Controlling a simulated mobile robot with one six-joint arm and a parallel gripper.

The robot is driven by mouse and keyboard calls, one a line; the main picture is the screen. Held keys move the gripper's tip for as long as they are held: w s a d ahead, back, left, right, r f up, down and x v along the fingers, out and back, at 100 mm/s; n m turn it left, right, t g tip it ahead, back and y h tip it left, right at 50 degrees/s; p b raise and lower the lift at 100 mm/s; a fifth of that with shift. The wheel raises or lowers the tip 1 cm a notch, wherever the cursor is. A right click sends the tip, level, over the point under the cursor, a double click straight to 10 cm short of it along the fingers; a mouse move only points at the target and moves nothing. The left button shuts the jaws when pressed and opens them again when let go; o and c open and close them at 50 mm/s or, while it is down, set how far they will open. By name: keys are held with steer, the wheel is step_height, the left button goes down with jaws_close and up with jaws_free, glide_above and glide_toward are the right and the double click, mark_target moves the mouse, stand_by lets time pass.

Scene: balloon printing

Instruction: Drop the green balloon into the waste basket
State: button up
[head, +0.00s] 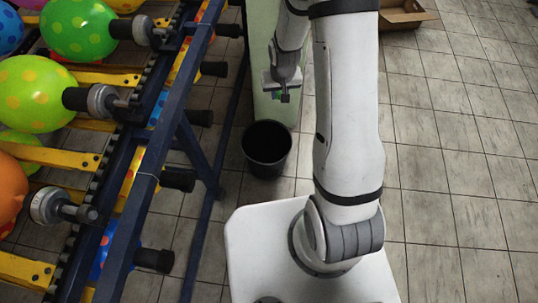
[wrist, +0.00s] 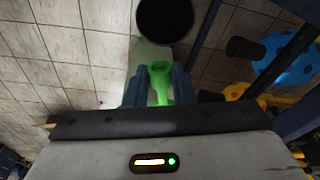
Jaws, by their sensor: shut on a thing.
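My gripper (head: 284,92) hangs down in the head view, above and a little behind the black waste basket (head: 266,158). In the wrist view its two blue-grey fingers (wrist: 159,84) are shut on the green balloon (wrist: 160,72), which looks small and limp, with its ringed mouth showing. The rest of the balloon is partly hidden between the fingers, and I cannot make it out in the head view. The basket's dark opening (wrist: 165,16) shows at the top of the wrist view, beyond the fingertips. The basket stands upright on the floor and its inside is dark.
A blue-framed rack (head: 178,120) with yellow bars fills the left. It carries inflated dotted balloons, including green ones (head: 35,95) and an orange one (head: 8,190). A pale green panel (head: 262,35) stands behind the basket. An open cardboard box (head: 405,15) lies at the back; tiled floor to the right is clear.

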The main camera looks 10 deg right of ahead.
steer(key=w+a+f+m+b, duration=0.1)
steer(key=w+f+m+b, duration=0.1)
steer(key=f+b, duration=1.1)
steer(key=w+a+f+m+b, duration=0.1)
steer(key=w+f+b, duration=0.4)
steer(key=f+b, duration=0.8)
steer(key=w+a+f+m+h+b, duration=0.1)
steer(key=f+b, duration=1.2)
steer(key=f, duration=1.6)
steer(key=w+a+m, duration=0.1)
steer(key=w+m, duration=0.1)
steer(key=shift+w+m, duration=0.25)
steer(key=shift+m, duration=0.05)
steer(key=o, duration=1)
steer(key=shift+d, duration=0.1)
steer(key=shift+r, duration=0.15)
steer(key=p+v, duration=0.1)
steer(key=v, duration=0.6)
steer(key=shift+r+p, duration=0.3)
steer(key=shift+p, duration=0.1)
